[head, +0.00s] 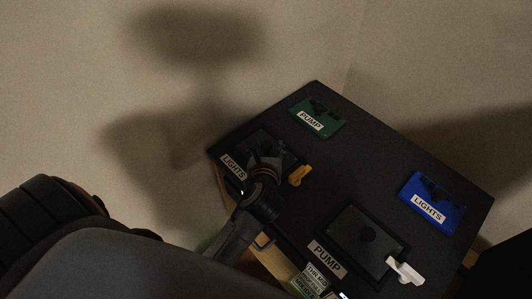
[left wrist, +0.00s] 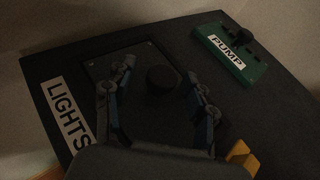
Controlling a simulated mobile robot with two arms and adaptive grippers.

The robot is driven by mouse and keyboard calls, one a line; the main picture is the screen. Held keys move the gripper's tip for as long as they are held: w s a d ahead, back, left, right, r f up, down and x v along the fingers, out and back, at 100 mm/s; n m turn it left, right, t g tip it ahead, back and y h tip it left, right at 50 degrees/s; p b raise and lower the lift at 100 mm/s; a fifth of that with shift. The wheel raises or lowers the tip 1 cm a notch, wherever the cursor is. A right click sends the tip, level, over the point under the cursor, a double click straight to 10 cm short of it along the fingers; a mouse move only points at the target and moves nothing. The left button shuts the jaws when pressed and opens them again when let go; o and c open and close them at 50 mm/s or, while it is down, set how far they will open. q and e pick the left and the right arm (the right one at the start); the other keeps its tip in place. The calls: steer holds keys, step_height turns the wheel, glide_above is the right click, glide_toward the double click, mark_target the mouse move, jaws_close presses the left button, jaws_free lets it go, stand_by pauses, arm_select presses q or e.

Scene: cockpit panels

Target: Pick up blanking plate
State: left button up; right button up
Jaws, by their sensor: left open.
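Two dark blanking plates with round black knobs show on the black panel. One blanking plate (head: 273,139) is beside a LIGHTS label, partly hidden by my gripper in the head view. In the left wrist view this plate (left wrist: 136,54) lies flat, its knob (left wrist: 162,80) upright. The other plate (head: 354,225) is beside a PUMP label, nearer the front. My left gripper (head: 266,152) is over the LIGHTS-side plate. In the left wrist view my left gripper (left wrist: 160,72) is open, its fingers on both sides of the knob with gaps visible. My right gripper is out of view.
A green PUMP module (head: 317,117) is at the back and a blue LIGHTS module (head: 432,202) at the right. A yellow latch (head: 299,175) is close beside my gripper. A white latch (head: 405,270) is by the front plate. The panel's middle is clear.

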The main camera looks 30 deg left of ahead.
arm_select(q)
steer(key=shift+w+a+f, duration=0.15)
steer(key=shift+w+a, duration=0.05)
steer(key=shift+w, duration=0.2)
steer(key=shift+s, duration=0.1)
steer(key=shift+c, duration=0.5)
jaws_close()
